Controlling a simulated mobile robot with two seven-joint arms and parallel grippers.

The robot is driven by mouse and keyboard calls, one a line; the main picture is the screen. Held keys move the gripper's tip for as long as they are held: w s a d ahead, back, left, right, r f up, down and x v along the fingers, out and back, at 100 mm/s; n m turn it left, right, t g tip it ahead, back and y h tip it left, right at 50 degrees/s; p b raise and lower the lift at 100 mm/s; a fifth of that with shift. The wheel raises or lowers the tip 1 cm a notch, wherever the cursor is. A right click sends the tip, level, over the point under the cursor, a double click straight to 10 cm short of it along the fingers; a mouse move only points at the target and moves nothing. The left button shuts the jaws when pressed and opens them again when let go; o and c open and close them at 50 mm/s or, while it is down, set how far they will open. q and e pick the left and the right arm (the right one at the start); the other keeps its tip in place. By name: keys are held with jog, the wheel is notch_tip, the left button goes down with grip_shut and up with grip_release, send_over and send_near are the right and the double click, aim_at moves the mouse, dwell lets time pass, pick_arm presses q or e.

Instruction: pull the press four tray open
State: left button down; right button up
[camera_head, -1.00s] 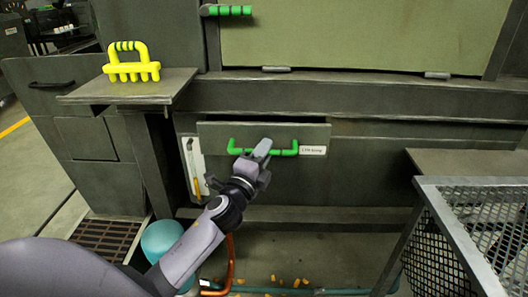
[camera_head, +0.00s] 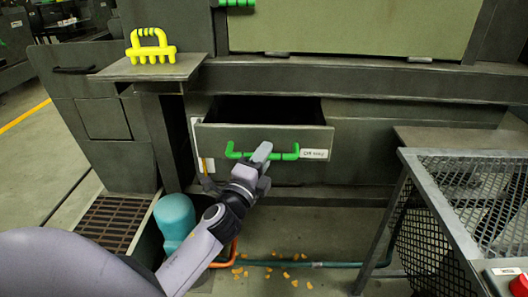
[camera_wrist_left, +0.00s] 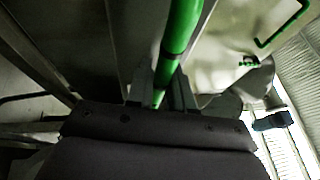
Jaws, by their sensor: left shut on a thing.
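The tray (camera_head: 220,141) is a dark metal drawer in the machine front, with a green bar handle (camera_head: 288,156) and a small white label at its right. It stands partly open, and its dark inside shows behind the front panel. My left gripper (camera_head: 262,152) is shut on the middle of the green handle. In the left wrist view the green handle (camera_wrist_left: 180,30) runs between the two fingers (camera_wrist_left: 160,88). My right gripper is in neither view.
A yellow toothed tool (camera_head: 150,47) stands on a side shelf (camera_head: 150,70) at the upper left. A mesh-sided metal frame (camera_head: 470,165) stands at the right. A teal cylinder (camera_head: 175,218) and an orange pipe are below, with orange bits (camera_head: 270,262) scattered on the floor.

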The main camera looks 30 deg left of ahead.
pick_arm(q)
jog(key=shift+s+d, duration=0.35)
jog(key=shift+s, duration=0.3)
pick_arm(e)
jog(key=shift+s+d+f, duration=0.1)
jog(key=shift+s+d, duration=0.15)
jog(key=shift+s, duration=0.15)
pick_arm(q)
jog(key=c, duration=1.1)
grip_release()
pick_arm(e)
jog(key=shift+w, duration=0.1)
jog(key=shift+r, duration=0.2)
pick_arm(q)
jog(key=v, duration=0.7)
jog(key=shift+b, duration=0.35)
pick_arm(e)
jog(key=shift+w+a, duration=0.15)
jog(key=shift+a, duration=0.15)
